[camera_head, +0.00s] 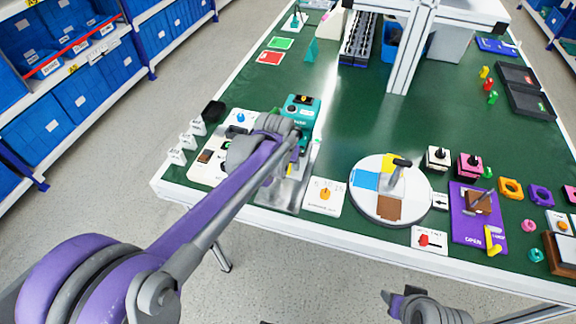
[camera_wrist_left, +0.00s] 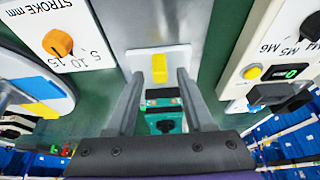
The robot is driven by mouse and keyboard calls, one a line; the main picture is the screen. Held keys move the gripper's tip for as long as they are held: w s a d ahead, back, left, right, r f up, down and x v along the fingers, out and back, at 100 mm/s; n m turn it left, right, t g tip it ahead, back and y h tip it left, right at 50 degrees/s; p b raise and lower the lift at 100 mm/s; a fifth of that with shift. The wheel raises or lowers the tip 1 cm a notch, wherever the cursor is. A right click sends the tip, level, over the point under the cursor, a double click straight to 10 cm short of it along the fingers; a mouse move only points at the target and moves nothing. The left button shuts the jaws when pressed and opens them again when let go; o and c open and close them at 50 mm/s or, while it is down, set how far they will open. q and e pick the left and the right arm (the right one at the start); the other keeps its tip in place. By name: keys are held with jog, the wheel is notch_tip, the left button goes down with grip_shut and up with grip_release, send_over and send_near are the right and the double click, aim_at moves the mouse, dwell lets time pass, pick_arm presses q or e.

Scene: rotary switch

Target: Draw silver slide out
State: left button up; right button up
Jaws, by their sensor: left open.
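The silver slide unit (camera_head: 284,196) lies flat near the front left of the green table, partly hidden by my left arm. In the left wrist view its pale metal face (camera_wrist_left: 180,58) carries a small yellow tab (camera_wrist_left: 159,68). My left gripper (camera_wrist_left: 160,76) is open, with one finger on each side of the tab in that view. I cannot tell whether the fingers touch it. In the head view the left gripper (camera_head: 293,165) is mostly hidden by its own wrist. Part of my right arm's end (camera_head: 420,306) shows at the bottom edge; its fingers are unclear.
The STROKE mm card with an orange knob (camera_head: 325,194) lies right of the slide. A teal box (camera_head: 302,112) stands behind it. A white panel with switches (camera_head: 212,158) is at left. A round white disc (camera_head: 390,212) stands further right. The table middle behind is clear.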

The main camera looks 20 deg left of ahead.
pick_arm(q)
jog(key=shift+x, duration=0.9)
jog(key=shift+c, duration=0.3)
grip_shut()
jog(key=shift+s, duration=0.1)
dwell(0.5)
